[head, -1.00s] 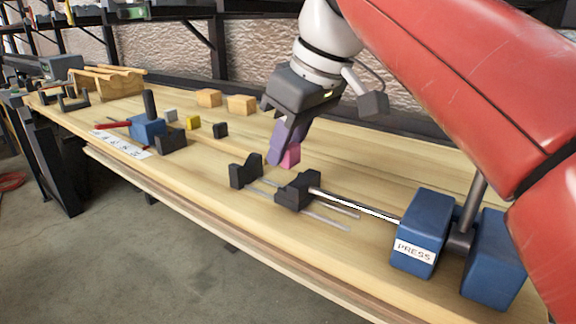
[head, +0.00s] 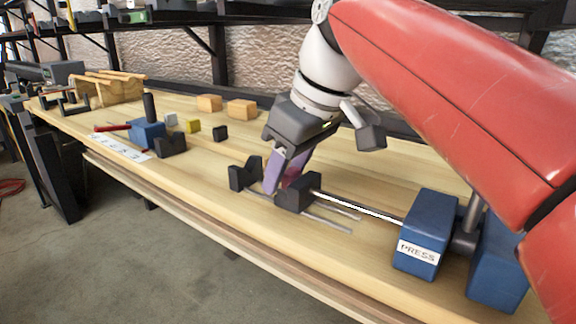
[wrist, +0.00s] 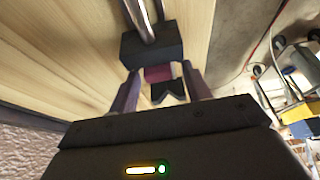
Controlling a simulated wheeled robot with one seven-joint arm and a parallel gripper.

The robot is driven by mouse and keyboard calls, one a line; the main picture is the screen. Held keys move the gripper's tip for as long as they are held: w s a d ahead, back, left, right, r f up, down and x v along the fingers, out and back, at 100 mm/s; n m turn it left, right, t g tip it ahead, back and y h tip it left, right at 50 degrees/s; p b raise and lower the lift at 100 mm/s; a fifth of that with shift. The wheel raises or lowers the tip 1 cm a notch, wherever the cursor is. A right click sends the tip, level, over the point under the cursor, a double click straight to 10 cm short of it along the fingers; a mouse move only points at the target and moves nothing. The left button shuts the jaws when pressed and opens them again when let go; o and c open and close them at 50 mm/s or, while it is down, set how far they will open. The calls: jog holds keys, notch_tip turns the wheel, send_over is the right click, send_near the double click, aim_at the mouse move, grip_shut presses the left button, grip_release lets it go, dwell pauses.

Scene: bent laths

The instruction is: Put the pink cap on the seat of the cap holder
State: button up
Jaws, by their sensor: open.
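The pink cap (wrist: 157,74) shows in the wrist view against the face of the dark block (wrist: 152,48) at the rod's end. I cannot tell whether it touches that block. In the head view my fingers hide nearly all of it. My gripper (head: 280,183) is open, pointing down, with its purple fingers on either side of the cap and visible gaps beside it. The rod-end block also shows in the head view (head: 298,192). A dark notched block (head: 243,175) faces it across a short gap. Which block bears the holder's seat is not clear.
The steel rod (head: 360,207) runs right to a blue block labelled PRESS (head: 420,235). Metal rails (head: 330,222) lie beneath the blocks. A blue block with a black handle (head: 148,132) and several small blocks stand left. The bench's front edge is close.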

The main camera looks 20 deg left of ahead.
jog(key=shift+r, duration=0.25)
jog(key=p+v, duration=0.2)
jog(key=v, duration=0.9)
jog(key=shift+d+r, duration=0.25)
jog(key=shift+r, duration=0.1)
jog(key=shift+s, duration=0.1)
